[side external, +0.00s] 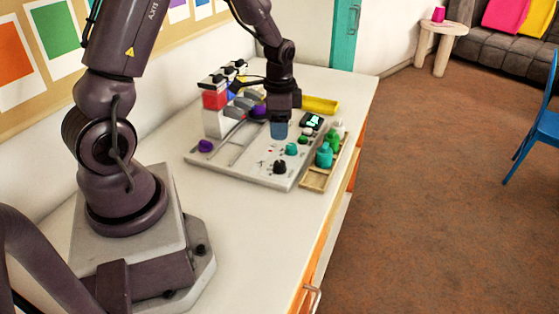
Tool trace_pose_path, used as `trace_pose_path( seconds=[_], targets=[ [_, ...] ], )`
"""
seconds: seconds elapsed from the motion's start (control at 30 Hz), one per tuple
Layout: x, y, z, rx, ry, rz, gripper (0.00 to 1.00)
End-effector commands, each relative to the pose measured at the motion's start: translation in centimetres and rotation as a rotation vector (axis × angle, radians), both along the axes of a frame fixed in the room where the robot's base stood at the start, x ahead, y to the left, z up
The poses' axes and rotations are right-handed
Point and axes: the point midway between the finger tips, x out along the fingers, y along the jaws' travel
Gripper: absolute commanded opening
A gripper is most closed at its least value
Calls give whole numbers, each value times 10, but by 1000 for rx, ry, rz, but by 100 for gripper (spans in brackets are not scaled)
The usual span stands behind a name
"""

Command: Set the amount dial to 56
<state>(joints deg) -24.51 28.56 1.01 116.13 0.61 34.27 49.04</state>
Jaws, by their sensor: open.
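A grey-white control board (255,173) lies on the white table. It carries a black knob (280,167) near its front corner and a teal knob (291,149) behind that. I cannot tell which knob is the amount dial; no labels are readable. A small dark display (312,121) with glowing green digits sits at the board's right; its number is too small to read. My gripper (279,136) points down above the middle of the board, to the left of the display and behind the two knobs. Its fingers look bluish, open, with nothing seen between them.
A wooden tray (314,183) along the board's right side holds green bottles (324,155). Purple knobs (205,146) and grey levers are at the board's left, beside a red and white dispenser (214,100). A yellow tray (320,105) lies behind. The table's front is clear.

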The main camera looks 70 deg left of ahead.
Motion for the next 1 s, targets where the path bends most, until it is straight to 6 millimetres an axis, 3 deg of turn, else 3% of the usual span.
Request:
trace_pose_path(
  seconds=[0.3,0.5,0.7,0.97,1.0],
  targets=[
    [-1,1,-67,-2,4,3,57],
    [0,1,-98,-2,3,3,57],
    [1,2,-111,-1,0,3,57],
    [1,2,-112,0,-1,3,57],
    [1,2,-112,0,-1,3,52]
  ],
)
